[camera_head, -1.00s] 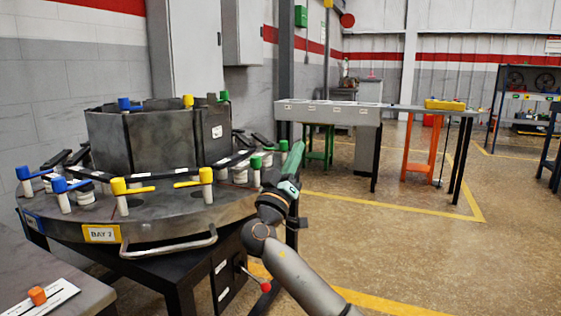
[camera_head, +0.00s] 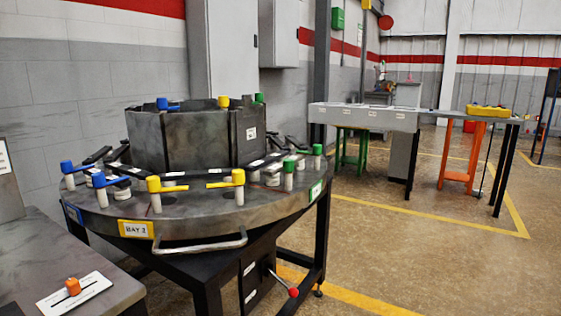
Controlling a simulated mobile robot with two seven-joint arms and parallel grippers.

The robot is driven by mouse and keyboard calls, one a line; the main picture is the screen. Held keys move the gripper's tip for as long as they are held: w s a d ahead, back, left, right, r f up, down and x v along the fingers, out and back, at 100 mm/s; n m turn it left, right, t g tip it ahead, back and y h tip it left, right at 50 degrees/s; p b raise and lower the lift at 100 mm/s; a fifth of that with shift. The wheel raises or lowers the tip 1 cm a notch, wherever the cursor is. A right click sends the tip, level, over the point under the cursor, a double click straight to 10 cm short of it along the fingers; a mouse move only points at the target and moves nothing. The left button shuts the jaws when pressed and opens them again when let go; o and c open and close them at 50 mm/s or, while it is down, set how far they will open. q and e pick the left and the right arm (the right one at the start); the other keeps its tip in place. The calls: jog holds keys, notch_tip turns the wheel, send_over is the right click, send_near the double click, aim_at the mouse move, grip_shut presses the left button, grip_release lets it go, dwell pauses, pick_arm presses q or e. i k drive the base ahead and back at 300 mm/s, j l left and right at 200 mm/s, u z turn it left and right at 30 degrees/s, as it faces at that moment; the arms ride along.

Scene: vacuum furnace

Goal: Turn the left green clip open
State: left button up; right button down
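Two green clips stand on white posts at the right side of the round furnace plate (camera_head: 195,221). The left green clip (camera_head: 289,165) is nearer to me, and the right green clip (camera_head: 317,149) is a little farther back. The handle of the right one points left; the left one's handle is small and hard to make out. Another green piece (camera_head: 259,98) sits on top of the dark central drum (camera_head: 190,140). Neither of my grippers is in view.
Yellow clips (camera_head: 238,177) and blue clips (camera_head: 99,180) stand along the same rim. A metal handle bar (camera_head: 200,246) sticks out in front. A grey table (camera_head: 115,270) with an orange knob (camera_head: 73,287) is at lower left. The floor to the right is open.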

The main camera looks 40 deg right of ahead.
aim_at(289, 164)
jog(key=l+u, duration=0.4)
jog(key=l, duration=1.35)
